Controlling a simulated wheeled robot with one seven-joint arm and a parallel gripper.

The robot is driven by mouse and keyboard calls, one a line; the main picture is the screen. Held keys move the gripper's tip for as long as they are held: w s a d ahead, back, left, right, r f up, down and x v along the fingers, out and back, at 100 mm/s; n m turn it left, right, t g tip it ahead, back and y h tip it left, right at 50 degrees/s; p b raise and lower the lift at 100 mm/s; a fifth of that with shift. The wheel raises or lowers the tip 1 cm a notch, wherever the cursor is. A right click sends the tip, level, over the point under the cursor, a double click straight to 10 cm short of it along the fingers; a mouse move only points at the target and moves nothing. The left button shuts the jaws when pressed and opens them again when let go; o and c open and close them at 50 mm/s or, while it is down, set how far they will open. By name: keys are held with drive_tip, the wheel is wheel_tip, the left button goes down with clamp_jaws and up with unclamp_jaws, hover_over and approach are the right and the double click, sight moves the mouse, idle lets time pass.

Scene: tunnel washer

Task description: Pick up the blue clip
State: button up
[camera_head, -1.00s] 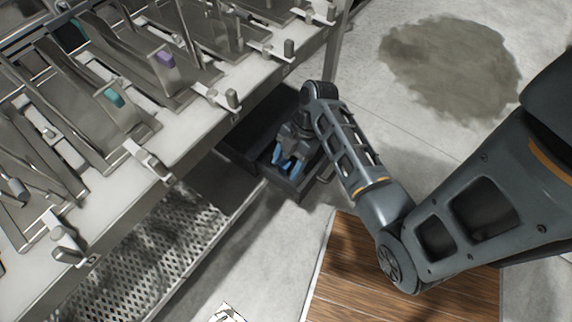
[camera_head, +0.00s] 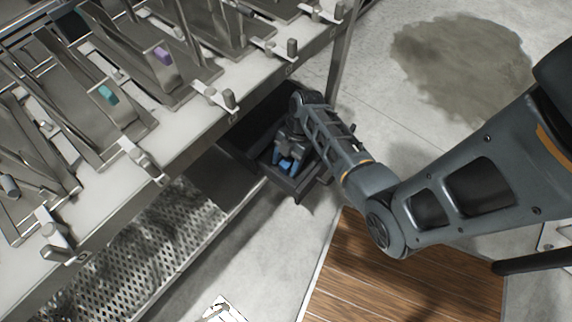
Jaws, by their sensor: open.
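My gripper (camera_head: 287,157) points down into the near end of a dark open bin (camera_head: 295,188). Its jaws are open, with bluish fingers inside the bin walls. A small brighter blue patch, which looks like the blue clip (camera_head: 289,166), shows low at the fingertips. It is too small to tell whether it touches the fingers or how it lies. The gripper and wrist hide much of that end of the bin.
The steel machine bench (camera_head: 195,115) overhangs the bin's left side, with a bench leg (camera_head: 340,70) behind. Teal (camera_head: 108,95) and purple (camera_head: 163,55) tags mark metal plates above. A perforated tray (camera_head: 150,250) lies below the bench. A wooden board (camera_head: 400,285) is on the floor.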

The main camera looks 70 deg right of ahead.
sight(286, 163)
drive_tip(key=shift+a+f, duration=0.1)
drive_tip(key=shift+f, duration=0.2)
drive_tip(key=shift+c, duration=0.3)
drive_tip(key=c, duration=1)
drive_tip(key=shift+o, duration=0.2)
drive_tip(key=shift+r, duration=0.1)
drive_tip(key=shift+r, duration=0.6)
wheel_tip(286, 163, up, 3)
drive_tip(key=shift+p, duration=0.4)
drive_tip(key=s+d+r, duration=0.2)
drive_tip(key=s, duration=0.1)
drive_tip(key=s+d+r, duration=0.2)
drive_tip(key=s, duration=0.1)
drive_tip(key=s+d+r, duration=0.2)
drive_tip(key=s, duration=0.1)
drive_tip(key=shift+s+d+r, duration=0.1)
drive_tip(key=shift+s+r, duration=0.2)
drive_tip(key=shift+s, duration=0.1)
